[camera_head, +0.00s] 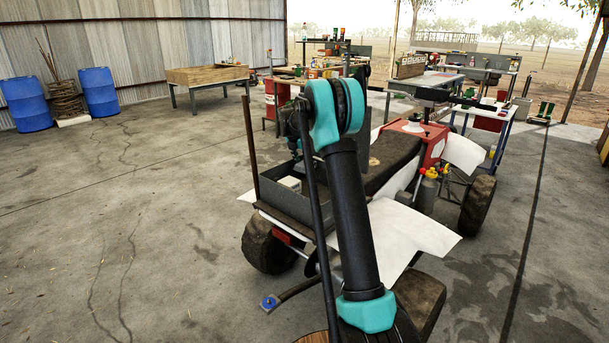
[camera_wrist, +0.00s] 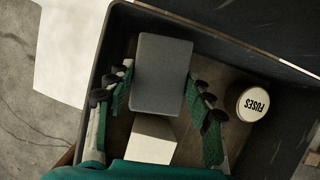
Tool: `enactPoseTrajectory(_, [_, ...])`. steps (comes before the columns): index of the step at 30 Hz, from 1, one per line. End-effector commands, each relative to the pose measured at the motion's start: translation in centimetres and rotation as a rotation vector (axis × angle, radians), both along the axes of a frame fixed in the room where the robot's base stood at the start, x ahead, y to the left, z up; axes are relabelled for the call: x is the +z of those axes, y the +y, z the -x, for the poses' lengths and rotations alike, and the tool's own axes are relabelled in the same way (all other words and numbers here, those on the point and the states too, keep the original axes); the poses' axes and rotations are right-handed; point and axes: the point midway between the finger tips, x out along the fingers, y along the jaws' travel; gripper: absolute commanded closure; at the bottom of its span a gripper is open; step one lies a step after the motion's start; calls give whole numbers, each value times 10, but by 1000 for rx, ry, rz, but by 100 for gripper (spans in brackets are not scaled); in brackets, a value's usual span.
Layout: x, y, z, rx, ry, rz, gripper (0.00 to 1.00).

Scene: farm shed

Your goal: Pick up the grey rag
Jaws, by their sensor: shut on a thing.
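The grey rag (camera_wrist: 162,72) appears in the wrist view as a smooth, grey, folded rectangular block. My gripper (camera_wrist: 160,88) has its green fingers on either side of it and is shut on it. The rag is over or inside a dark open tray (camera_wrist: 91,75). Whether it touches the tray floor cannot be told. In the head view my arm hides most of the gripper, and the rag cannot be made out.
The wrist view shows a white block (camera_wrist: 152,140) by the rag and a round container marked FUSES (camera_wrist: 253,104) to the right. The tray's raised walls surround them. The tray rides on a quad bike (camera_head: 432,150). Open concrete floor (camera_head: 140,230) lies left.

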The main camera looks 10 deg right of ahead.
Motion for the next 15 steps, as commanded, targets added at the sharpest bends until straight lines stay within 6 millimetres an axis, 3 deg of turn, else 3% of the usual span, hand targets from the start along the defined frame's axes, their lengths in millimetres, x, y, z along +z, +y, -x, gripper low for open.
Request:
enactPoseTrajectory(5, [33,0,0,0,0,0,72])
enactPoseTrajectory(15, [32,-25,71,-2,0,0,72])
